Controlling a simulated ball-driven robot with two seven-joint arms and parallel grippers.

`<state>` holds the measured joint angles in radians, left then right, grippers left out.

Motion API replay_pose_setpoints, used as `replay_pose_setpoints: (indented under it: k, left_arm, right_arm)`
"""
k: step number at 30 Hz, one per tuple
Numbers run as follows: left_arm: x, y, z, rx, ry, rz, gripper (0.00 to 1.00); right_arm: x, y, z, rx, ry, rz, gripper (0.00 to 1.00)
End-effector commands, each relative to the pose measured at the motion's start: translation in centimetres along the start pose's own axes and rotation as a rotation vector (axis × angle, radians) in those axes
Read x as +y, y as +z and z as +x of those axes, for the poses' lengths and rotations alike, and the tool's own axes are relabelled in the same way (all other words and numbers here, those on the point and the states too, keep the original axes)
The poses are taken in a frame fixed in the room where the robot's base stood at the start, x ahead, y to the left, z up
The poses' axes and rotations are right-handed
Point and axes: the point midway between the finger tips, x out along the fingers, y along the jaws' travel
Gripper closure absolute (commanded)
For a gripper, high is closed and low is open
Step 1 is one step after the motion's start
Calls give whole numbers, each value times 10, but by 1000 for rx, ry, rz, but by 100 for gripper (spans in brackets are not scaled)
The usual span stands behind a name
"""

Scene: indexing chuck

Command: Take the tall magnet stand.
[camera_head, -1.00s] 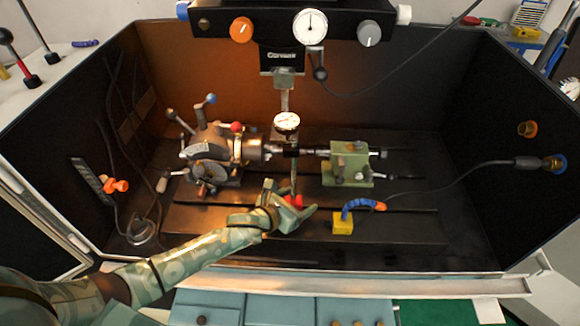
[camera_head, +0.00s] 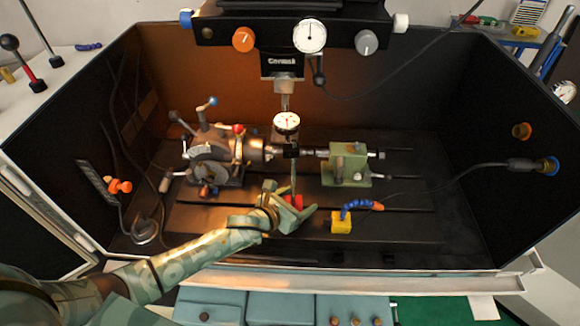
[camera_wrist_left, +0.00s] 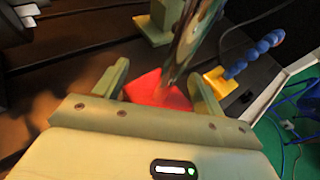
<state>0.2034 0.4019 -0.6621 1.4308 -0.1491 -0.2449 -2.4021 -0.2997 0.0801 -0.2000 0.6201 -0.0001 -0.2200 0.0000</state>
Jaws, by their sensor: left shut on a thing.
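The tall magnet stand has a red base (camera_head: 292,202), a thin upright rod and a white dial gauge (camera_head: 287,122) near its top. It stands inside the dark machine enclosure, in front of the chuck and tailstock. My left gripper (camera_head: 289,208) is shut on the red base, with a finger on either side. In the left wrist view the red base (camera_wrist_left: 155,88) sits between the fingers, and the blurred rod rises from it. The fingers partly hide the base in the head view. I cannot tell whether the base touches the bed. My right gripper is not in view.
The indexing chuck (camera_head: 215,157) with its ball-ended levers is behind left; the green tailstock (camera_head: 345,165) is behind right. A yellow block with a blue segmented hose (camera_head: 341,225) stands close to the right. The machine head (camera_head: 290,38) hangs above. The front bed is mostly clear.

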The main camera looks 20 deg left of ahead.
Motion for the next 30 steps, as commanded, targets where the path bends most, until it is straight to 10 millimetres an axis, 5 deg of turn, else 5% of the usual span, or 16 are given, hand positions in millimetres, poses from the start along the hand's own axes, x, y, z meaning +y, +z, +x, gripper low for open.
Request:
replay_pose_setpoints:
  k: [30]
  left_arm:
    - [-47,-11,-55,-6,-2,-2,95]
  right_arm:
    - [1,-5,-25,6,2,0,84]
